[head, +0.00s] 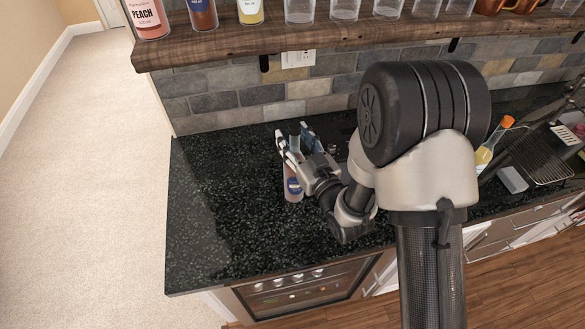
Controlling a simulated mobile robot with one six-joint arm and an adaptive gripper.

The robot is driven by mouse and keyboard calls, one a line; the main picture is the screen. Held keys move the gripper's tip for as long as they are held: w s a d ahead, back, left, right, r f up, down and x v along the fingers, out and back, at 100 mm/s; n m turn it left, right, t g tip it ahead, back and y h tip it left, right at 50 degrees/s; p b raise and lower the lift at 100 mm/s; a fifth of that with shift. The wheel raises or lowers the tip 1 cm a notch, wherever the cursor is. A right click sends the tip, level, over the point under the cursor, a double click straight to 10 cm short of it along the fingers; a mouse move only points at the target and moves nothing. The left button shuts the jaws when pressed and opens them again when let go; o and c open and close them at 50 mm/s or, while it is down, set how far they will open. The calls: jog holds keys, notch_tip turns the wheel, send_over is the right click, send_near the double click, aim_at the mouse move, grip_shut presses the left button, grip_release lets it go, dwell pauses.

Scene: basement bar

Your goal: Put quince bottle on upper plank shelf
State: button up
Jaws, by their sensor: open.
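A small bottle with a reddish-brown body and a blue label (293,188) stands on the dark stone counter (225,225). Its label is too small to read, so I cannot tell whether it is the quince bottle. My gripper (294,140) is open at the bottle's upper part, with its fingers on either side. Part of the bottle is hidden by the gripper, and I cannot tell whether the fingers touch it. The wooden plank shelf (350,36) runs along the wall above the counter.
A peach bottle (150,17), a brown bottle (203,14), a yellow bottle (250,11) and several clear glasses (345,9) line the shelf. At the right stand an orange-capped bottle (487,152) and a wire rack (540,155). The counter's left part is clear.

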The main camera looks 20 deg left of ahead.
jog(key=shift+s, duration=0.1)
jog(key=shift+d, duration=0.1)
jog(key=shift+c, duration=0.7)
grip_shut()
jog(key=shift+r, duration=0.15)
